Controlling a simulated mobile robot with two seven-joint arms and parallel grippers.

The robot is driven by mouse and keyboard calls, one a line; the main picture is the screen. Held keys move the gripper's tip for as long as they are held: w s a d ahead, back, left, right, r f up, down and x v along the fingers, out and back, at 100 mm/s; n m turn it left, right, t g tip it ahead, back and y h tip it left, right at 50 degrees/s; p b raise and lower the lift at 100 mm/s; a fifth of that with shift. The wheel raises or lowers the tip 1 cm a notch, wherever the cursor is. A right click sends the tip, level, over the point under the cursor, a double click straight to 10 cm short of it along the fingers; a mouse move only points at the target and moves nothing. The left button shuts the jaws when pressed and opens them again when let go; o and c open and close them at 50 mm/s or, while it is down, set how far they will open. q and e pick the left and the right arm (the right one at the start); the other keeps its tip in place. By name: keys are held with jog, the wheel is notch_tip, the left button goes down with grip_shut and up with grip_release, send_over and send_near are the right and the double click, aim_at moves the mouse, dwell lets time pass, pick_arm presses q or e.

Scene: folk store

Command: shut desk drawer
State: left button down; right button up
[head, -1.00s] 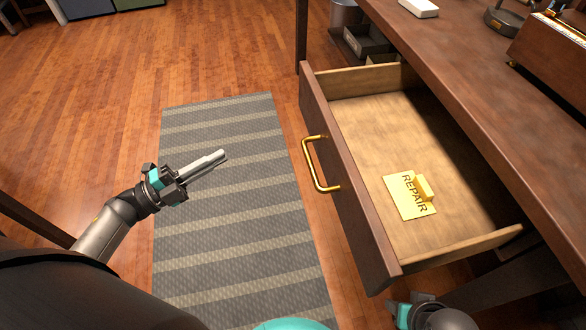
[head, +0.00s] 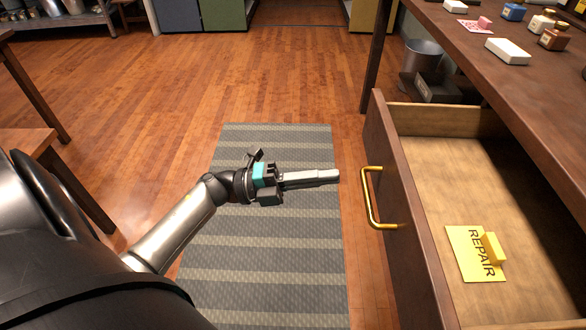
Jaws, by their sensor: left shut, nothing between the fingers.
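The desk drawer (head: 400,215) stands pulled out from under the dark wooden desk (head: 500,80) at the right of the head view. Its brass handle (head: 368,200) is on the front panel, facing left. A yellow card marked REPAIR (head: 468,262) with a small yellow block on it lies inside the drawer. My left gripper (head: 336,176) is shut and empty. Its fingertips point right, a short gap to the left of the handle. My right gripper is not in view.
A striped grey rug (head: 270,240) lies on the floor left of the drawer. A metal bucket (head: 424,57) and a dark box stand beneath the desk's far end. Small bottles and a white block (head: 508,50) stand on the desktop. A wooden table (head: 22,142) is at left.

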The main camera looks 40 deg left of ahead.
aim_at(383, 174)
pick_arm(q)
jog(key=shift+x, duration=1.7)
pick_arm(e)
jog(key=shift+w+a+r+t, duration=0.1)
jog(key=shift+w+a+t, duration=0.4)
